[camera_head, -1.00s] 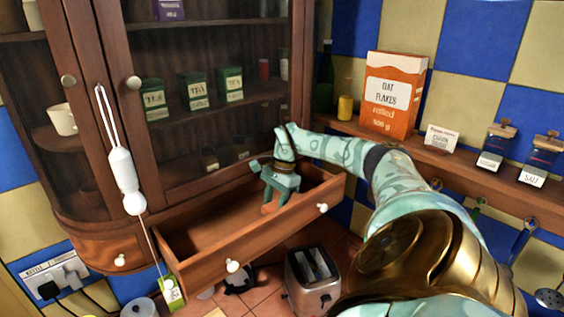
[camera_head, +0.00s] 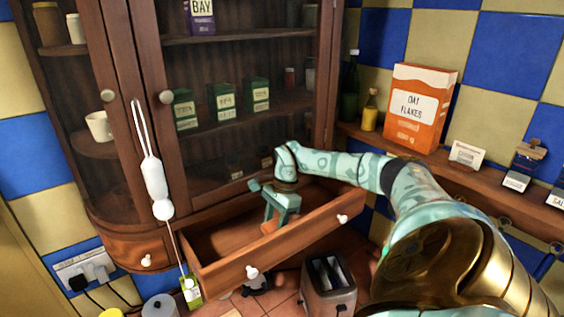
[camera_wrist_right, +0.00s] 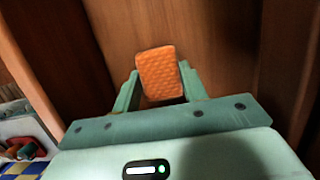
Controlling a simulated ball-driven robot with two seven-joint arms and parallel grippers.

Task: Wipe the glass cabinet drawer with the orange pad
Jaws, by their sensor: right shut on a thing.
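The glass cabinet's drawer (camera_head: 218,268) is pulled open, with its wooden front facing me and two white knobs. My right gripper (camera_head: 276,219) reaches down inside the drawer, toward its right half. In the right wrist view my right gripper (camera_wrist_right: 160,88) is shut on the orange pad (camera_wrist_right: 158,72), which sits between its fingertips over the brown wood. In the head view only a small orange part of the pad (camera_head: 271,227) shows below the fingers. Whether the pad touches the drawer bottom I cannot tell. My left gripper is not in view.
The glass cabinet (camera_head: 150,60) rises behind the drawer, with tea tins (camera_head: 221,100) inside. A toaster (camera_head: 328,284) stands below right. An oat flakes box (camera_head: 420,106) stands on the right shelf.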

